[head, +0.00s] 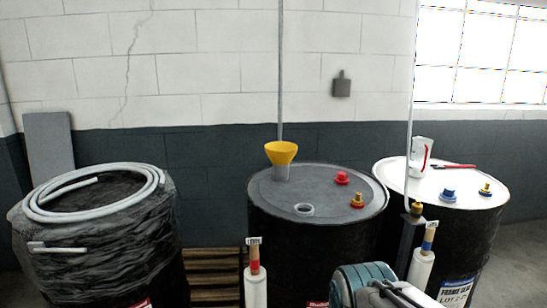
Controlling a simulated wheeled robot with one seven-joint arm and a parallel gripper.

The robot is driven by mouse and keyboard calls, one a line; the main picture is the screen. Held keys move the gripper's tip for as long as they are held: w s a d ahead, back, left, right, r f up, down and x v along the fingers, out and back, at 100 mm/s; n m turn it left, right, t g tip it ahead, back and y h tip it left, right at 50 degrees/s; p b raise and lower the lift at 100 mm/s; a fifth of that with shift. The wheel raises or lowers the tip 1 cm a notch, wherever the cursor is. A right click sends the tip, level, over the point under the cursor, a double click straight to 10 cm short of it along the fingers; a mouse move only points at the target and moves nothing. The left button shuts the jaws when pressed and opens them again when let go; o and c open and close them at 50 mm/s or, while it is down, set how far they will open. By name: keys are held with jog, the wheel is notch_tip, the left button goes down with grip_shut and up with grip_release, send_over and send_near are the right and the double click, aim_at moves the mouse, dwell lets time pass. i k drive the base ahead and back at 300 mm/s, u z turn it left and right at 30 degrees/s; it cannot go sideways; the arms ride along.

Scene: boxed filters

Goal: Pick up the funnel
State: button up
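The yellow funnel (281,153) stands upright on the top of the middle black drum (262,190), toward its back left. Its wide mouth faces up and its lower part is a grey spout or collar. A thin grey pole rises from behind the funnel in the picture. Part of my arm, teal and grey, shows at the bottom edge, in front of and below the middle drum. I see no gripper fingers, and nothing touches the funnel.
The middle drum top also has red and yellow caps (342,178) and an open ring (304,209). A coiled grey hose (95,212) lies on the wrapped left drum. A white-topped drum (425,190) with a white jug (421,154) stands right. Two hand pumps (255,285) (421,268) stand in front.

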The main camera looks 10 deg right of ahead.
aim_at(279, 153)
jog(key=z, duration=0.7)
jog(key=i, duration=1.3)
jog(key=u, duration=0.65)
